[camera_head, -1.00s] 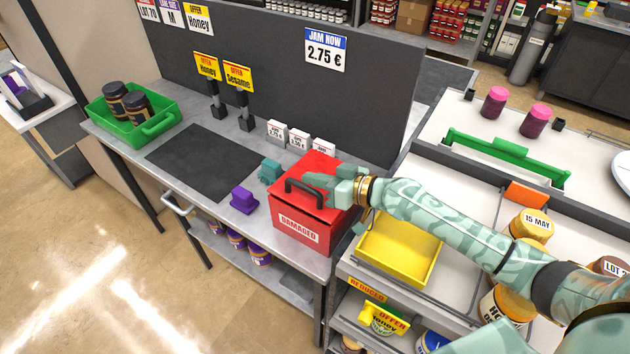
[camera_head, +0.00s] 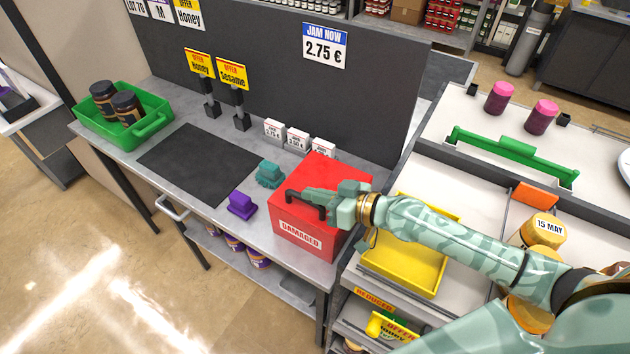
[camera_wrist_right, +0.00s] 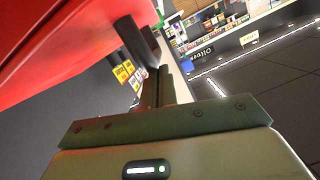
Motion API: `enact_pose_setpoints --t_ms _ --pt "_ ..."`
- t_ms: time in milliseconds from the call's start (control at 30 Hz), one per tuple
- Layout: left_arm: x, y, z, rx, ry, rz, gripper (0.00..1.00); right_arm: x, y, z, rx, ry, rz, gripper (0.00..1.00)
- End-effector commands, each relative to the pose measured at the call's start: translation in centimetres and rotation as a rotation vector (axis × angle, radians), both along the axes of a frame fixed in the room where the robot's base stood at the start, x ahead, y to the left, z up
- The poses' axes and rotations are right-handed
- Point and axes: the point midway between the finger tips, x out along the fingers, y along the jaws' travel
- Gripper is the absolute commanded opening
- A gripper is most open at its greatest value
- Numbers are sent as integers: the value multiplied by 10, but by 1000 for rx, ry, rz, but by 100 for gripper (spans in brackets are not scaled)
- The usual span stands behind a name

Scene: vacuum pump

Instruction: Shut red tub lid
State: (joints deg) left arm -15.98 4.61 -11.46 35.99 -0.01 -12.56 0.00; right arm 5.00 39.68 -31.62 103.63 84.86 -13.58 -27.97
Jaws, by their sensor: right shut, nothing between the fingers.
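The red tub (camera_head: 345,231) stands on the grey counter with a label reading DAMAGED on its front. Its red lid (camera_head: 318,167) lies over the top, flat or nearly so; I cannot tell whether a small gap is left. A black handle (camera_head: 291,195) sits on the lid. My right gripper (camera_head: 306,194) is shut and empty, with its fingertips at the handle, over the lid. In the right wrist view the fingers (camera_wrist_right: 160,85) are close to the dark handle (camera_wrist_right: 131,40), beside the red surface (camera_wrist_right: 60,45). Whether they touch is unclear. My left gripper is out of view.
A purple object (camera_head: 242,205) and a teal object (camera_head: 269,174) stand left of the tub. Small white price cards (camera_head: 298,139) stand behind it. A yellow tray (camera_head: 432,272) is close on the right, under my right arm. The dark mat (camera_head: 195,160) is clear.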

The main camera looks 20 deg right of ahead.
Motion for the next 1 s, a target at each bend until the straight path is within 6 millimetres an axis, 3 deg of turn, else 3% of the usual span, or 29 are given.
enact_pose_setpoints --t_ms 233,500,733,1000 --pt "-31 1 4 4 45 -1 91 -2 1 2 -3 7 4 0" --pt "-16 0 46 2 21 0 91 -2 1 48 -5 0 -4 0" --pt "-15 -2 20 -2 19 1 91 -49 -39 50 -8 4 -2 0" --pt "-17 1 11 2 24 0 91 -71 -57 61 -2 1 -4 0"
